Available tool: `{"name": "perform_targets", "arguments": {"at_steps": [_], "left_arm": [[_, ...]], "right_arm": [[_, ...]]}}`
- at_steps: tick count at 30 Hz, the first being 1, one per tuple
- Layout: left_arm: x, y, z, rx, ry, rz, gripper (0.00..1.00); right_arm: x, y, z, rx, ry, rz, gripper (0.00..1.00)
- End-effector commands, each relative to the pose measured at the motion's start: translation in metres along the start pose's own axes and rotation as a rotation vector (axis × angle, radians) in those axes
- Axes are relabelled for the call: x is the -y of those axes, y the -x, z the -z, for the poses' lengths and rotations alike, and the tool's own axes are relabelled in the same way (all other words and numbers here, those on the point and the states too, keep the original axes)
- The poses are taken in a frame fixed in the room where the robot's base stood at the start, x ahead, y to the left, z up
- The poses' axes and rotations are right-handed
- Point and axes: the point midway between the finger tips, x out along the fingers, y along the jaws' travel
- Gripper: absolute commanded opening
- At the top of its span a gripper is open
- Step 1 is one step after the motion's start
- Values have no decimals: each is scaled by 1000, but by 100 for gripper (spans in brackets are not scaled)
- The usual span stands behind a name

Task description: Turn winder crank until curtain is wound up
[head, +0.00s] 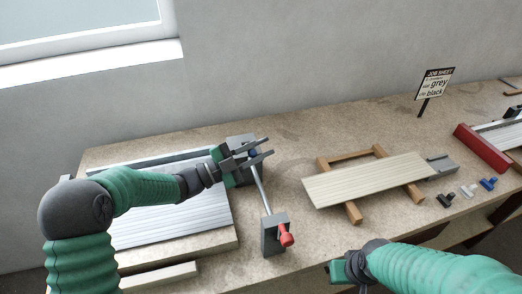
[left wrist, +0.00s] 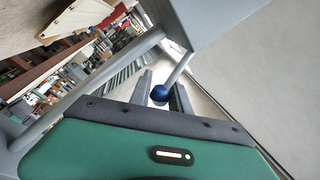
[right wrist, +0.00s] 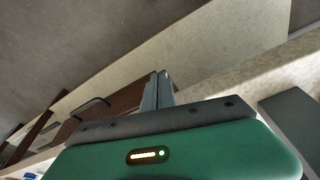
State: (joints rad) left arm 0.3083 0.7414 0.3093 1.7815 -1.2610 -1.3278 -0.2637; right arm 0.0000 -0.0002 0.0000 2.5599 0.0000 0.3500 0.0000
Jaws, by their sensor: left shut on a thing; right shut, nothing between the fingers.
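The winder is a grey block (head: 240,141) at the right end of a tray with a pale slatted curtain (head: 175,216). Its crank has a blue knob (left wrist: 160,93), seen between the fingers in the left wrist view; only a sliver of blue shows in the head view. My left gripper (head: 266,147) is shut on the crank knob, its fingers either side of it. A grey rod (head: 260,188) runs from the winder to a grey block with a red knob (head: 287,237). My right gripper (right wrist: 160,78) is shut and empty, low at the right of the head view.
A slatted panel (head: 360,181) lies across a wooden frame (head: 354,212) in mid-bench. Small black, grey and blue pieces (head: 488,184) lie to its right. A job sheet sign (head: 434,85) stands behind. A red-ended profile (head: 482,149) lies at far right.

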Motion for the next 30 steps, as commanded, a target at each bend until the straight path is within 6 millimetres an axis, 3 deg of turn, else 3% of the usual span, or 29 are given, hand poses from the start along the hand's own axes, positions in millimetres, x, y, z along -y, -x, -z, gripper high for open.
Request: {"name": "perform_targets", "arguments": {"at_steps": [29,30], "left_arm": [[3,1,0,3,-5,4,0],[3,1,0,3,-5,4,26]], "right_arm": [[0,0,0,0,0,0,0],[0,0,0,0,0,0,0]]}}
